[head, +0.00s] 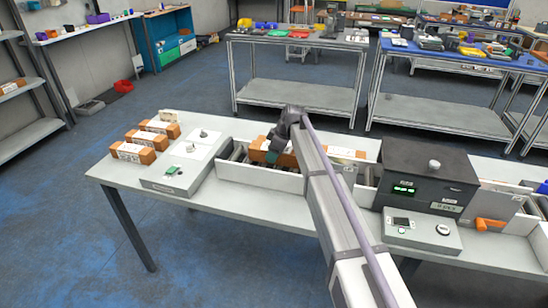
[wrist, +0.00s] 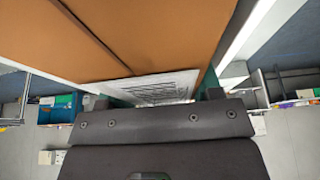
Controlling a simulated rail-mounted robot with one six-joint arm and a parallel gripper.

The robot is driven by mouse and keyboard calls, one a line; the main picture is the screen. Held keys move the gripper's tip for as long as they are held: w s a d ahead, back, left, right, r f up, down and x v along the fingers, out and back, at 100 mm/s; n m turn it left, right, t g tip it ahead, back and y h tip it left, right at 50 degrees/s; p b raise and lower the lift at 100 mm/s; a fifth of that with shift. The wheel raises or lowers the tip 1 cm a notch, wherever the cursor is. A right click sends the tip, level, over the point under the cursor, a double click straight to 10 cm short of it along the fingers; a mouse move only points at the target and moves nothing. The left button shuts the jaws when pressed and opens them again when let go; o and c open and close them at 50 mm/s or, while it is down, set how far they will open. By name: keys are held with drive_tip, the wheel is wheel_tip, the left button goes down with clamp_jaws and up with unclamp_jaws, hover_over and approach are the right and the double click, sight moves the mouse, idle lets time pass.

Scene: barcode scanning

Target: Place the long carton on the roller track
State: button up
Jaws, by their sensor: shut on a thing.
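The long carton (head: 258,156) is orange-brown with a white label and is partly hidden by my arm in the head view. In the wrist view its brown face (wrist: 150,35) fills the top, with a white printed label (wrist: 165,88) at its lower edge. My gripper (head: 278,150) is shut on it. In the wrist view the gripper (wrist: 158,95) has a finger on each side of the label. The carton is at the roller track (head: 238,152), between its pale side walls. I cannot tell whether its underside touches the rollers.
Several brown cartons with white labels (head: 133,152) lie at the table's left end, beside a flat white-topped unit (head: 183,168). A dark scanner box (head: 428,176) with a green display stands over the track's right part.

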drive_tip(key=shift+f, duration=0.15)
drive_tip(key=o, duration=1.2)
drive_tip(key=p+v, duration=0.5)
drive_tip(key=v, duration=0.1)
drive_tip(key=p+v, duration=0.6)
drive_tip(key=shift+s+a+r, duration=0.1)
drive_tip(key=shift+r, duration=0.35)
drive_tip(key=shift+f, duration=0.2)
drive_tip(key=shift+s+d, duration=0.2)
drive_tip(key=shift+s, duration=0.05)
drive_tip(key=s+d+m+h, duration=0.1)
drive_tip(key=s+d+m, duration=0.4)
drive_tip(key=s, duration=0.7)
drive_tip(key=s+d+f+m+h, duration=0.1)
drive_tip(key=s+d+m, duration=0.4)
drive_tip(key=s, duration=0.7)
drive_tip(key=s+d+m+h, duration=0.2)
drive_tip(key=s+d+m, duration=0.3)
drive_tip(key=s+d, duration=0.4)
drive_tip(key=shift+s+d+f+m+g+h, duration=0.1)
drive_tip(key=shift+s+m+g+h, duration=0.1)
drive_tip(key=shift+s, duration=0.6)
drive_tip(key=shift+s+f+m+g+h, duration=0.1)
drive_tip(key=shift+s+g, duration=0.1)
drive_tip(key=shift+s, duration=0.65)
drive_tip(key=shift+r, duration=0.1)
